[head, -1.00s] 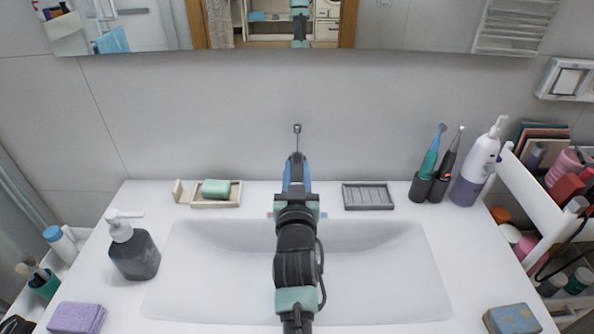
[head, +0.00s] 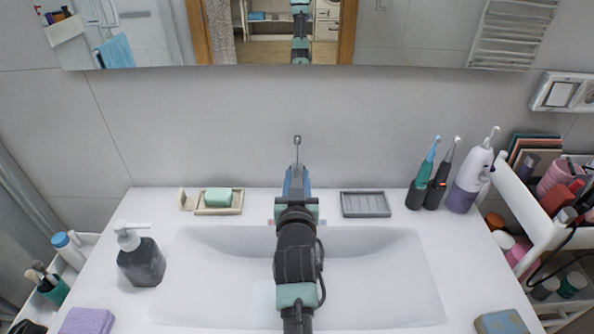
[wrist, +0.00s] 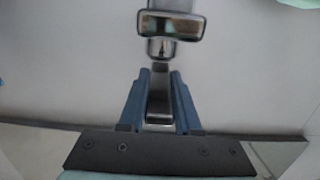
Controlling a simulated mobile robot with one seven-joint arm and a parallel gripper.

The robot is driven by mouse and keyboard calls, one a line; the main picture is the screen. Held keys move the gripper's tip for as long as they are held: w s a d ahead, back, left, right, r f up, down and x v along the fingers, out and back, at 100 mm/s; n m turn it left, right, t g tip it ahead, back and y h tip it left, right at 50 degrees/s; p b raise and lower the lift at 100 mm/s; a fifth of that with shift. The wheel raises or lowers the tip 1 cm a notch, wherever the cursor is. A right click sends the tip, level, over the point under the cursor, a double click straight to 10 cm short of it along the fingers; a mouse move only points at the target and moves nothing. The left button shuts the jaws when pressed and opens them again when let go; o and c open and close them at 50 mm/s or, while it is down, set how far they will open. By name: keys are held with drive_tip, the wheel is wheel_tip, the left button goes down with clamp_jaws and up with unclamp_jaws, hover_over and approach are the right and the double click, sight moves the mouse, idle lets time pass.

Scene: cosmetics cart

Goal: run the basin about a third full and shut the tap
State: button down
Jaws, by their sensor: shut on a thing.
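The white basin (head: 385,285) is set in the counter at the front middle. Its floor is partly hidden by my arm, and I cannot make out a water level or a stream. The chrome tap stands at the back edge, mostly hidden behind my gripper in the head view; only its thin upper end (head: 297,140) shows against the wall. In the wrist view the tap's chrome head (wrist: 170,24) is just beyond the fingers. My gripper (wrist: 158,85), with blue fingers, is shut on a narrow chrome part of the tap, seemingly its lever. It also shows in the head view (head: 297,180).
A soap dish with green soap (head: 218,195) and an empty grey dish (head: 365,204) flank the tap. A dark soap dispenser (head: 141,261) stands left of the basin. A mirror (head: 420,35) hangs above.

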drive_tip(key=r+p, duration=0.1)
drive_tip(key=g+p, duration=0.1)
drive_tip(key=p, duration=0.1)
drive_tip(key=shift+w+r+g+p, duration=0.2)
drive_tip(key=shift+r+g+p, duration=0.1)
drive_tip(key=shift+r, duration=0.1)
drive_tip(key=shift+w+f+g+p, duration=0.1)
drive_tip(key=shift+g+p, duration=0.5)
drive_tip(key=shift+p, duration=0.2)
drive_tip(key=c, duration=0.6)
unclamp_jaws()
drive_tip(key=b+v, duration=0.1)
drive_tip(key=v, duration=1.2)
